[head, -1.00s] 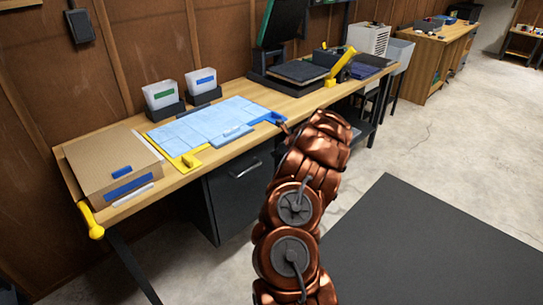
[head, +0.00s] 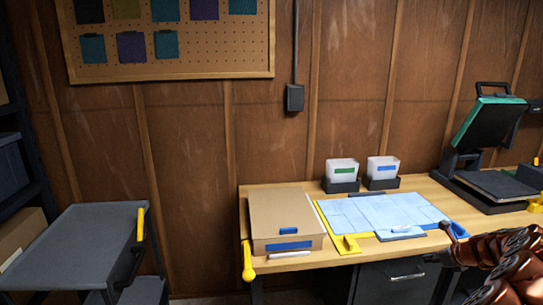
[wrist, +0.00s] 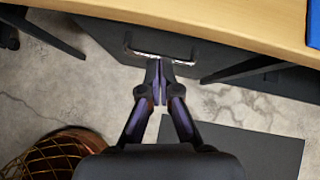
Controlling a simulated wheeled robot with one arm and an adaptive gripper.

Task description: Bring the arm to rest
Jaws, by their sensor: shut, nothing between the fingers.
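My arm (head: 500,262) comes in at the lower right of the head view, copper-coloured and bent. Its end is near the front edge of the wooden workbench (head: 292,268). In the wrist view my gripper (wrist: 165,64) is shut and empty, its two fingers together. It points toward the dark drawer cabinet (wrist: 105,38) under the bench, and its tips appear just below the metal handle (wrist: 160,57). I cannot tell whether they touch it.
On the bench are a cardboard box (head: 285,218), a light blue sheet (head: 380,212), two white bins (head: 342,169) and a press (head: 490,140). A grey cart (head: 75,245) stands at the left. A pegboard (head: 170,68) hangs above. Concrete floor shows below the gripper.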

